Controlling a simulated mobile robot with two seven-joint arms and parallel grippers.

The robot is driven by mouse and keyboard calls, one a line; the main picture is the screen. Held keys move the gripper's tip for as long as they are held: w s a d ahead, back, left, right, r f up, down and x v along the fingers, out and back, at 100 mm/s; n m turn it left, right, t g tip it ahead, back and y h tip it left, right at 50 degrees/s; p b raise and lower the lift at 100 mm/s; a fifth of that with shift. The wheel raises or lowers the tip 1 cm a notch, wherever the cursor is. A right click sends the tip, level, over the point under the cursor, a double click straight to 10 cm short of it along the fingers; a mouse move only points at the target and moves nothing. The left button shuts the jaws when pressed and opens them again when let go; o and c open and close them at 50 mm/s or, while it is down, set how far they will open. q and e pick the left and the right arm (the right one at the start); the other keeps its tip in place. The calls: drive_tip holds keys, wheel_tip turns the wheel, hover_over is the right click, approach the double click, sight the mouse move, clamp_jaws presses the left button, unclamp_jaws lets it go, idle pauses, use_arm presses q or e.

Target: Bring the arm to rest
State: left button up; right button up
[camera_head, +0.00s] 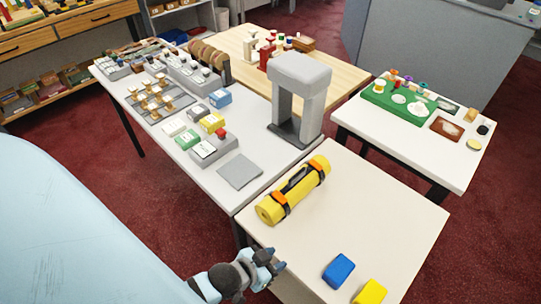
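My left gripper (274,262) is low in the head view, just off the near left edge of the cream table (405,213). It points right, toward that table, and nothing shows held in it. It is small and dark here, and the gap between its fingers cannot be made out. A light blue part of my own body fills the lower left of the view and hides the floor there. My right gripper is not in view.
A yellow roll with black straps (292,190), a blue block (338,270) and a yellow block (370,293) lie on the cream table. A grey arch-shaped stand (299,82) rises from the white table (222,177) behind. The cream table's middle is clear.

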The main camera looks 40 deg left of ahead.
use_arm(q)
drive_tip(key=shift+s+a, duration=0.2)
drive_tip(key=shift+s, duration=0.1)
